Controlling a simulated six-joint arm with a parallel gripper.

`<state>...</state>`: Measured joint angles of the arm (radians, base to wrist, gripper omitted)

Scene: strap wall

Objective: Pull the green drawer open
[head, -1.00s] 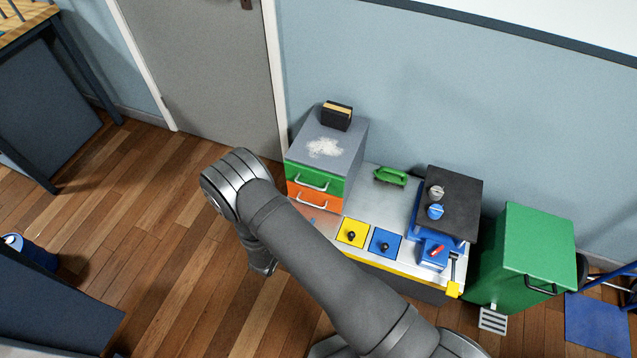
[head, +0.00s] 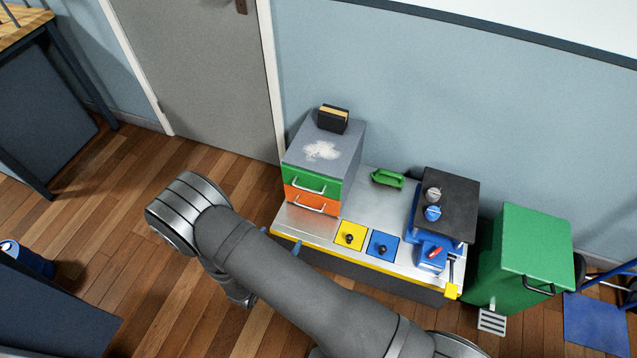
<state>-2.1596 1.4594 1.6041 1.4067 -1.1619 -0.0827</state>
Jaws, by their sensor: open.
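The green drawer (head: 304,180) is the upper drawer of a grey cabinet (head: 338,142) on the bench. It has a pale bar handle (head: 309,188) and looks shut, its front about level with the orange drawer (head: 311,201) below. My gripper (head: 281,238) is mostly hidden behind my own arm in the head view. Only its bluish fingertips show, spread apart near the bench's front edge. They are in front of and below the drawers in the picture, apart from the green handle, with nothing seen between them.
A black and tan block (head: 333,119) and a white powdery patch (head: 322,150) are on the cabinet top. A green handled object (head: 388,178), yellow panel (head: 350,235), blue panel (head: 383,245) and a dark-topped blue unit (head: 448,200) are to the right. A green bin (head: 530,245) stands beyond.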

